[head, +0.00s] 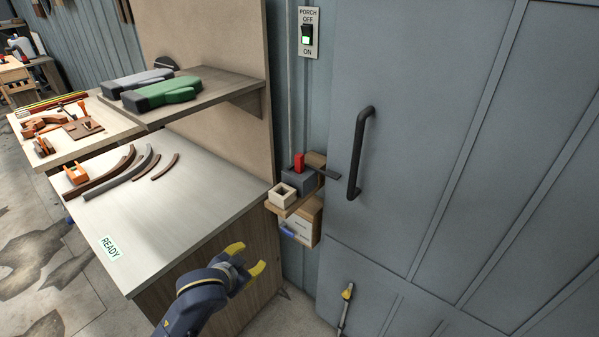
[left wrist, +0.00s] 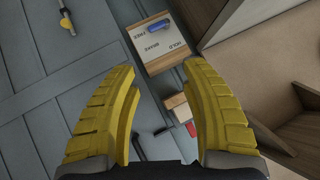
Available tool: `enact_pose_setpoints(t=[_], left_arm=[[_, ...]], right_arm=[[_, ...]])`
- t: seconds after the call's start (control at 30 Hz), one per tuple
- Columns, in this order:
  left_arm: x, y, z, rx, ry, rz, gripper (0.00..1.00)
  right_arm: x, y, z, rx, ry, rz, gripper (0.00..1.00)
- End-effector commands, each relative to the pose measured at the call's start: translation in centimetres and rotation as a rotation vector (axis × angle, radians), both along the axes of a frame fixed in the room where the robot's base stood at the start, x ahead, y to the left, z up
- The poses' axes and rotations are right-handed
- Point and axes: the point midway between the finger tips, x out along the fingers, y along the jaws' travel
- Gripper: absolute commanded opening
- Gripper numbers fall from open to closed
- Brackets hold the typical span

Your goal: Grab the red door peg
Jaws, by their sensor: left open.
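The red door peg (head: 299,162) stands upright in a dark grey block (head: 297,180) beside the large grey door (head: 430,130). In the left wrist view, a small patch of red (left wrist: 191,130) shows beside the inner side of one yellow finger; most of the peg is hidden there. My left gripper (head: 247,258) has yellow fingers spread apart and nothing between them. In the head view it is below and left of the peg, clearly apart from it. Its spread fingers also show in the left wrist view (left wrist: 162,72). My right gripper is not in view.
A small wooden shelf holds the block and a pale square box (head: 282,193); a labelled box (head: 302,222) hangs below. The black door handle (head: 360,152) is right of the peg. The workbench (head: 190,185) with curved dark strips stands left. A yellow-topped bolt (head: 347,294) is low on the door.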

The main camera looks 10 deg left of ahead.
Motion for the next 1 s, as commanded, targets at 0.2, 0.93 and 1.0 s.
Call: enact_pose_setpoints(t=[0.2,0.93,1.0], left_arm=[[6.4,-1.3,7.6,-0.148,-0.078,-0.061,0.45],[13.7,-1.9,24.9,-0.453,-0.098,-0.144,0.45],[14.0,-2.1,25.0,-0.458,-0.097,-0.145,0.45]], right_arm=[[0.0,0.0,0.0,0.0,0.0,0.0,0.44],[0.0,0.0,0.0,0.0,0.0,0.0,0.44],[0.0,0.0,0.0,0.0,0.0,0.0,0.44]])
